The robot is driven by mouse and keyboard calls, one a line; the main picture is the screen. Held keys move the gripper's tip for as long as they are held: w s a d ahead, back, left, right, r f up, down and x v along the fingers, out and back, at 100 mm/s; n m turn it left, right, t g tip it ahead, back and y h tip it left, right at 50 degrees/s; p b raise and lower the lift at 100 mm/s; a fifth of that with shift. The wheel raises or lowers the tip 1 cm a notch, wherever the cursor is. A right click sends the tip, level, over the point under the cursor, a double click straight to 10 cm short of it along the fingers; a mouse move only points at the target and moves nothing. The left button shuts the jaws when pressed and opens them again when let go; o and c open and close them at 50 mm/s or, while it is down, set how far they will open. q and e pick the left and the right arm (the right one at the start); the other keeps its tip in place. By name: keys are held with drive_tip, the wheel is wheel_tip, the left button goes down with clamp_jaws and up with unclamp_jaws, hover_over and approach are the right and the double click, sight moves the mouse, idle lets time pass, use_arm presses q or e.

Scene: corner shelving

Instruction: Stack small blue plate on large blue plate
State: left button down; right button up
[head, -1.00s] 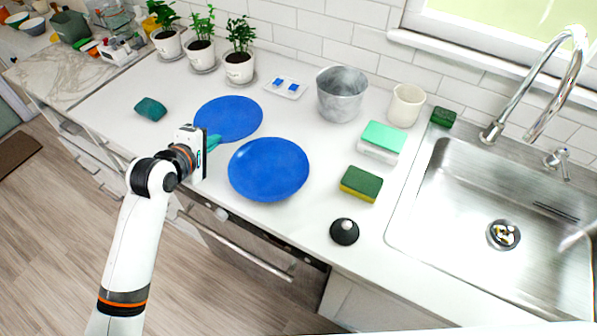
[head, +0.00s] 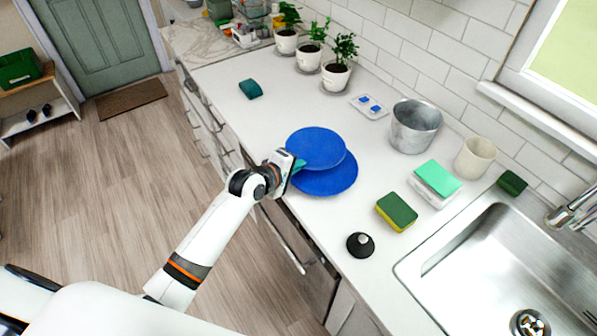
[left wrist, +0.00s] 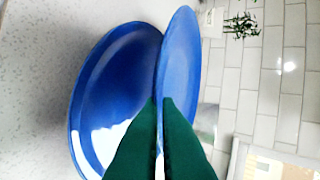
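The small blue plate (head: 316,146) is held at its near rim by my left gripper (head: 297,166), whose green fingers are shut on it. In the left wrist view, the small plate (left wrist: 180,55) stands between the fingers (left wrist: 160,105), tilted relative to the large one. The large blue plate (head: 335,182) lies on the counter, partly hidden under the small plate in the head view. It also shows in the left wrist view (left wrist: 110,95). The small plate overlaps its far side; whether their rims touch is hard to tell. My right gripper is out of view.
A green-yellow sponge (head: 397,212), a black round knob-topped object (head: 360,245) and a teal-topped box (head: 437,180) stand right of the plates. A metal pot (head: 415,128), a cup (head: 475,158) and potted plants (head: 336,75) line the wall.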

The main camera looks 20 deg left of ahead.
sight(297, 180)
use_arm(q)
wheel_tip(297, 180, down, 2)
drive_tip(key=shift+f, duration=0.5)
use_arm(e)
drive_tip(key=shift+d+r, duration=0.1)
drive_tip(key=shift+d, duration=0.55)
use_arm(q)
drive_tip(key=shift+f, duration=0.25)
drive_tip(key=c, duration=1.9)
unclamp_jaws()
drive_tip(key=shift+c, duration=0.2)
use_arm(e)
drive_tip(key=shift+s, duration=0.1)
use_arm(q)
drive_tip(key=shift+r, duration=0.1)
drive_tip(key=shift+r, duration=0.25)
drive_tip(key=shift+s, duration=0.4)
drive_tip(key=v, duration=1.1)
drive_tip(key=shift+b, duration=0.45)
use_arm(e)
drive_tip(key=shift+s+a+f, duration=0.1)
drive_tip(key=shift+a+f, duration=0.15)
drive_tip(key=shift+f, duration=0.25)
